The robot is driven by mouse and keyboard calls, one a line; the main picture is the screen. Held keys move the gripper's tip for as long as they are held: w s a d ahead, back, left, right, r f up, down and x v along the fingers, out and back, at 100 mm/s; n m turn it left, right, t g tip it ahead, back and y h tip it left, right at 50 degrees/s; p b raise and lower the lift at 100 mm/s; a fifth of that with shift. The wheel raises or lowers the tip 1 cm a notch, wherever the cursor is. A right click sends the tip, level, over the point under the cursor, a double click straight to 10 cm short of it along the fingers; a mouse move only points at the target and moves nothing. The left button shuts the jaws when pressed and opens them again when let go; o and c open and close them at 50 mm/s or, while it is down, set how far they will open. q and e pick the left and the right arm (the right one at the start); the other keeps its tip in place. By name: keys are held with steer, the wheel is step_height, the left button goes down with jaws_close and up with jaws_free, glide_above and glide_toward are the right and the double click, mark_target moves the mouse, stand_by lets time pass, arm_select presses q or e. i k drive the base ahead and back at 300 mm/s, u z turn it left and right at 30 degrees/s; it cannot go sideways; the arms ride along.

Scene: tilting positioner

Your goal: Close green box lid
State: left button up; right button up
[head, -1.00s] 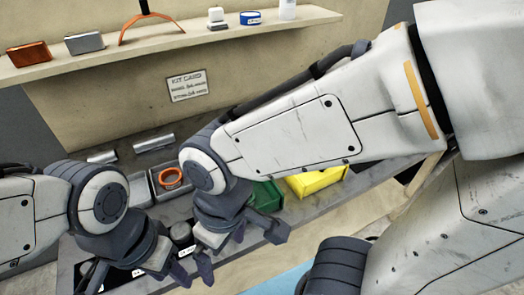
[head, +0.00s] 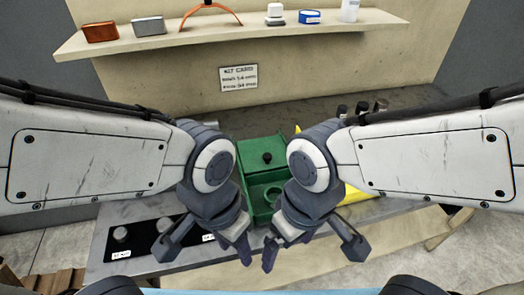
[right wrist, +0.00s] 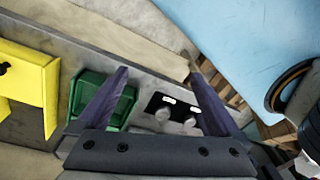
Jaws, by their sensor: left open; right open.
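The green box stands on the grey bench between my two arms in the head view. Its lid (head: 255,150), with a dark knob, is raised at the back, and the box's front part (head: 259,212) shows below it, with a round green feature inside. My wrists hide its sides. My left gripper (head: 206,246) is open and empty, in front and to the left of the box. My right gripper (head: 312,246) is open and empty, in front and to the right. In the right wrist view the green box (right wrist: 122,112) shows partly behind one finger of the right gripper (right wrist: 160,75).
A yellow thing (head: 356,195) lies right of the green box, partly behind my right arm. A black plate (head: 148,243) with round knobs and white labels is at the left front of the bench. A shelf (head: 230,25) with several objects runs along the back wall.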

mark_target(258, 155)
steer(key=k, duration=0.5)
steer(key=z, duration=0.15)
steer(key=i, duration=1.45)
steer(key=u, duration=0.65)
